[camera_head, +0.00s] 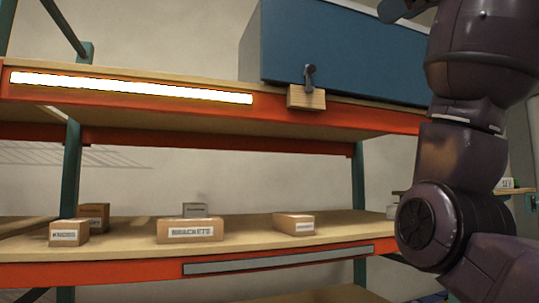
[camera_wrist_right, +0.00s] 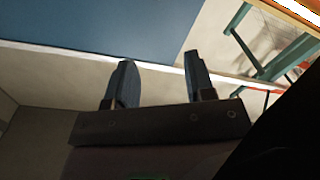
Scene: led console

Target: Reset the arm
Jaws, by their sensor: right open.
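My right arm rises along the right side of the head view. My right gripper shows in the right wrist view (camera_wrist_right: 160,82), with its two dark fingers apart and nothing between them. A large blue box (camera_head: 345,55) stands on the upper shelf, and a blue surface (camera_wrist_right: 90,25) lies beyond the fingers in the wrist view. A dark lever (camera_head: 309,76) stands upright on a small wooden block (camera_head: 306,98) at the shelf's front edge. My left gripper is not in view.
A lit white strip (camera_head: 130,87) runs along the upper shelf's orange edge; a grey, unlit strip (camera_head: 280,261) is on the lower edge. Boxes, including one labelled BRACKETS (camera_head: 190,230) and a smaller carton (camera_head: 294,224), sit on the lower shelf. Green posts (camera_head: 71,160) support the rack.

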